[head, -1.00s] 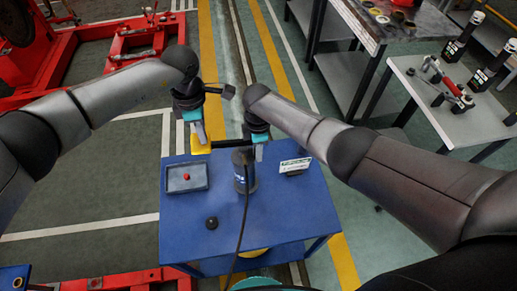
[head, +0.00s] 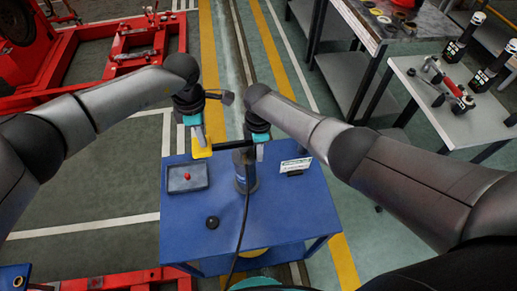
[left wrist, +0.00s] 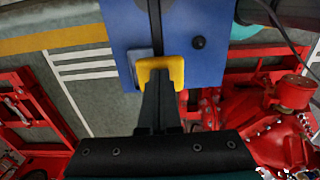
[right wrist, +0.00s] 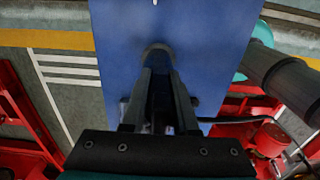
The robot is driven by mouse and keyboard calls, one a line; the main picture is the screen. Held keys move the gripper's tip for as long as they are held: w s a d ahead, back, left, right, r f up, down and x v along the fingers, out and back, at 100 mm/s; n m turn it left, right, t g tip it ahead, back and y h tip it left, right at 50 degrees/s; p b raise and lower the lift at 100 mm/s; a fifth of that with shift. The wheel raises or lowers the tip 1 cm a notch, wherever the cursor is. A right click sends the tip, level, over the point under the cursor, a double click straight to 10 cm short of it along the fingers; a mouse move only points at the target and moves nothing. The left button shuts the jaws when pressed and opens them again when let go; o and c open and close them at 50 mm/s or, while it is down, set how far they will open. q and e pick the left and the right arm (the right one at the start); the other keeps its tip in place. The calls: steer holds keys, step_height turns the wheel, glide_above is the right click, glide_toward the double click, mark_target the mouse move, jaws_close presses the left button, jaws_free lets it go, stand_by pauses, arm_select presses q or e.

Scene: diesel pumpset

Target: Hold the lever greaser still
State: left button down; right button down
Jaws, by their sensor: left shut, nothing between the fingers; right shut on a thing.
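The lever greaser (head: 242,180) stands upright on the blue cart, a dark cylinder with a hose at its front. In the right wrist view its dark body (right wrist: 157,52) shows beyond the fingers. Its black lever (head: 231,146) reaches left to a yellow end piece (head: 201,153). My right gripper (head: 259,152) is shut on the greaser near its top; the fingers partly hide the contact. My left gripper (head: 202,142) is shut and empty at the yellow end piece. In the left wrist view the U-shaped yellow piece (left wrist: 177,68) surrounds the fingertips on the far side.
The blue cart top (head: 285,215) also carries a tray (head: 187,188) with a red knob, a black round knob (head: 212,222) and a small labelled block (head: 295,166). The cart's front right is clear. A grey side table (head: 455,115) with tools stands at the right.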

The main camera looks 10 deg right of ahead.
arm_select(q)
steer(key=shift+s+d+f, duration=0.1)
steer(key=shift+d+f, duration=0.1)
steer(key=shift+f, duration=1.05)
steer(key=shift+r, duration=1.55)
steer(key=shift+a+r, duration=0.1)
steer(key=shift+r, duration=0.75)
step_height(320, 180, up, 6)
steer(key=shift+a+r, duration=0.1)
arm_select(e)
steer(key=c, duration=0.6)
jaws_free()
